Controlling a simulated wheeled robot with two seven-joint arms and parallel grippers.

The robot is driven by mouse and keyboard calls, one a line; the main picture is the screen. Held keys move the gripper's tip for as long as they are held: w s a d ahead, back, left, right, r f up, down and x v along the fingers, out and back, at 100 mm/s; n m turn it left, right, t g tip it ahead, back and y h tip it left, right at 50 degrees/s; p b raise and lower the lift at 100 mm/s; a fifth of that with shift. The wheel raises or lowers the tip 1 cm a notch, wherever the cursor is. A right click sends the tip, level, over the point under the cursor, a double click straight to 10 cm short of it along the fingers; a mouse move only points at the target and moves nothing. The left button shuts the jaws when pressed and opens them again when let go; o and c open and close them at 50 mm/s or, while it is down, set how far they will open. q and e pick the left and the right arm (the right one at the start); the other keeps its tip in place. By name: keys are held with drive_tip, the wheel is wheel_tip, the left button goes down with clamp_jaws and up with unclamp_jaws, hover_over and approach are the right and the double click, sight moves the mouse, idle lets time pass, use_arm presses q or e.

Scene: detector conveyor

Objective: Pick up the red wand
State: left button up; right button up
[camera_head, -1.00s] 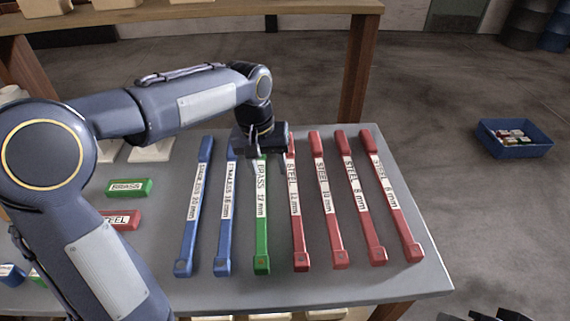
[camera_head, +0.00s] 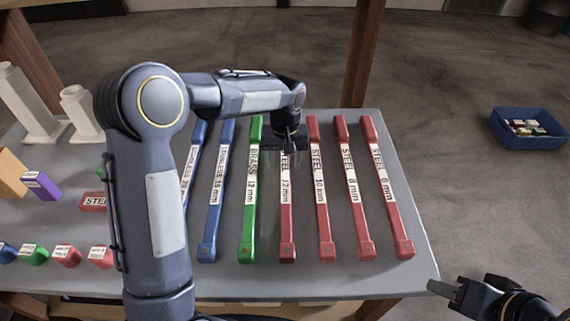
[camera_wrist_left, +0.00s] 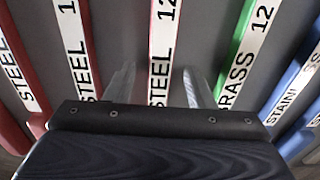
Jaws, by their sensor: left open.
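Several red wands lie side by side on the grey table (camera_head: 230,285). They are labelled STEEL 12 mm (camera_head: 287,222), 10 mm (camera_head: 323,215), 8 mm (camera_head: 359,215) and 6 mm (camera_head: 393,215). My left gripper (camera_head: 288,152) is over the upper part of the STEEL 12 mm wand and hides some of it. In the left wrist view the gripper (camera_wrist_left: 157,72) is open, with one finger on each side of the STEEL 12 wand (camera_wrist_left: 163,60). I cannot tell whether the fingers touch it. My right gripper (camera_head: 448,288) is at the bottom right, away from the wands.
A green BRASS wand (camera_head: 249,215) lies close left of the STEEL 12 mm wand, with blue wands (camera_head: 214,215) beyond it. Small coloured blocks (camera_head: 66,256) and white stands (camera_head: 80,115) are at the left. A blue bin (camera_head: 528,140) is on the floor.

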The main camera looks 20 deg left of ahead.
use_arm(q)
drive_tip(key=shift+f, duration=0.2)
clamp_jaws()
drive_tip(key=shift+r, duration=0.1)
drive_tip(key=shift+r, duration=0.35)
wheel_tip(320, 180, up, 2)
drive_tip(key=shift+r, duration=0.15)
drive_tip(key=s+r+b, duration=0.1)
drive_tip(key=s+r, duration=0.9)
drive_tip(key=s, duration=0.4)
drive_tip(key=shift+b, duration=0.4)
